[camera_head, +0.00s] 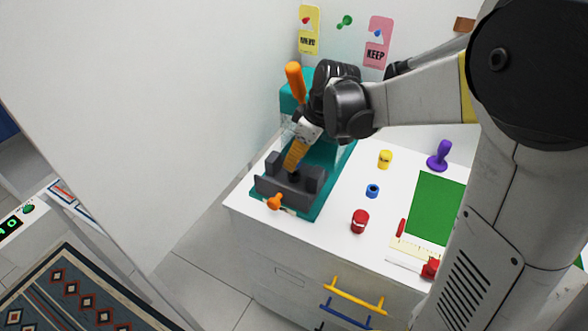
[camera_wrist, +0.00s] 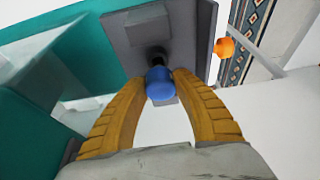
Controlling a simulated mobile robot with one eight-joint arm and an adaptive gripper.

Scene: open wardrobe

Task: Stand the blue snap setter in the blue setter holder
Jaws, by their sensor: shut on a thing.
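The blue snap setter (camera_wrist: 160,84) shows in the wrist view between my fingertips, its rounded blue end toward the camera and a dark part beyond it. My gripper (camera_wrist: 159,78) is shut on it over the dark grey bed of the teal press. In the head view, my gripper (camera_head: 293,168) points down at that bed and hides the setter. I cannot tell whether the setter touches the bed. The blue setter holder (camera_head: 372,190) is a small blue ring with a dark opening, standing empty on the white top to the right of the press.
The teal press (camera_head: 323,178) has a dark grey bed (camera_head: 290,187), an orange lever (camera_head: 294,82) and an orange knob (camera_head: 274,201). A yellow holder (camera_head: 385,158) and red holder (camera_head: 360,220) flank the blue one. A purple stamp (camera_head: 440,155) and green mat (camera_head: 436,208) are farther right.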

